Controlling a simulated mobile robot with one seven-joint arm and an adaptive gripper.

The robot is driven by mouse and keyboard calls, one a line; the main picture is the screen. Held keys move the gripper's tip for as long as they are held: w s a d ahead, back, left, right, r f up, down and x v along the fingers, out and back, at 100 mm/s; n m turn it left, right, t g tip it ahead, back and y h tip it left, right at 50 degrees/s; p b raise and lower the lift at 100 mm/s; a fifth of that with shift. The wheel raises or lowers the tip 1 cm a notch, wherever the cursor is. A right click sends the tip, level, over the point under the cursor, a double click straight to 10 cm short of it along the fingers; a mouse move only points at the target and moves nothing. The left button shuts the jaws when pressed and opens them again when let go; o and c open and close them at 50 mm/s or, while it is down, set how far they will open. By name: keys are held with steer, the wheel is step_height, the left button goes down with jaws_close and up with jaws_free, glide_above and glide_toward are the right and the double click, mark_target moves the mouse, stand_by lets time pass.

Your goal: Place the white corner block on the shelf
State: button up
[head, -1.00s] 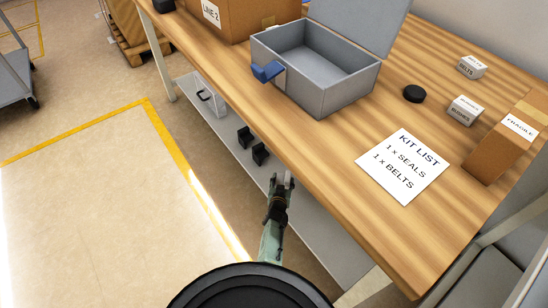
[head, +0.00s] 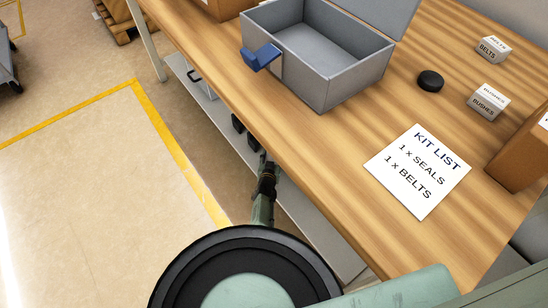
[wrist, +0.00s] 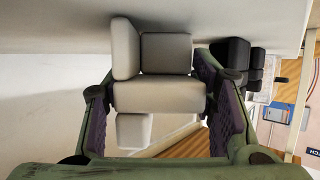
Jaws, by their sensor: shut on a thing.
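The white corner block (wrist: 158,92) is held between the two fingers of my gripper (wrist: 160,108) in the wrist view. It has several joined cube-like lobes, some projecting above and below the fingers. In the head view, my gripper (head: 267,168) is at the bench's front edge, over the pale lower shelf (head: 312,218); its tips are partly hidden and the block cannot be made out. In the wrist view, a pale flat surface (wrist: 60,35) lies close to the block; whether they touch is unclear.
Dark blocks (head: 238,123) stand on the lower shelf near my gripper; dark blocks also show in the wrist view (wrist: 237,55). The wooden bench top (head: 330,165) overhangs the shelf. An open grey box (head: 345,90) with a blue latch, a kit list (head: 418,172) and small cartons lie on top.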

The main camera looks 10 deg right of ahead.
steer(key=shift+f, duration=0.2)
steer(key=o, duration=1)
steer(key=shift+r, duration=0.1)
steer(key=shift+r, duration=0.2)
steer(key=p+v, duration=0.8)
steer(key=v, duration=0.3)
steer(key=shift+a+r, duration=0.15)
steer(key=shift+s+a+p, duration=0.1)
steer(key=shift+s+p, duration=0.25)
steer(key=shift+s, duration=0.05)
